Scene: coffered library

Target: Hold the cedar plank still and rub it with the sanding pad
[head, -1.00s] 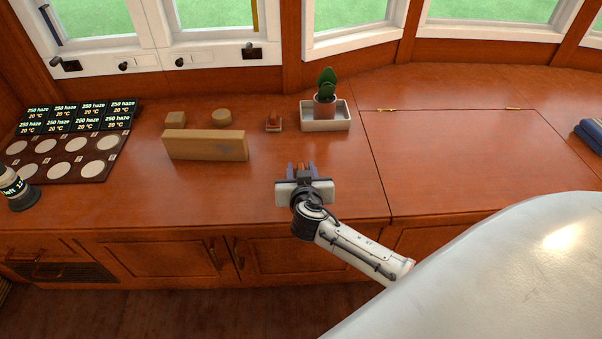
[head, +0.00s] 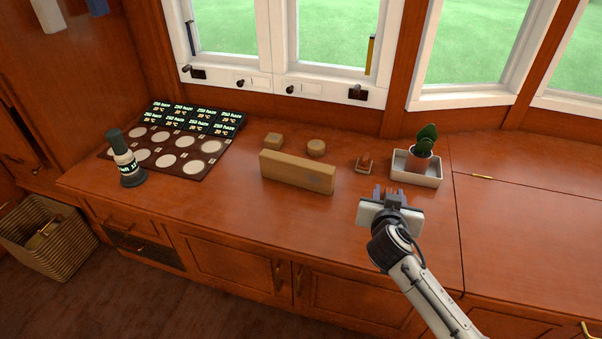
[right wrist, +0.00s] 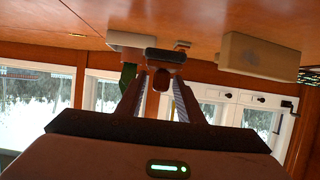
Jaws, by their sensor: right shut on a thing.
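The cedar plank (head: 297,173), a light brown block, stands on its long edge on the counter. It also shows in the right wrist view (right wrist: 258,58). The pad is mostly hidden in the head view. Nothing holds the plank. My left gripper is not in view.
Behind the plank are a square block (head: 273,140) and a round block (head: 316,148). A small holder (head: 365,165) and a potted cactus in a white tray (head: 416,180) stand right. A dark panel with pale discs (head: 165,160) and a labelled bottle-like thing (head: 126,160) are left.

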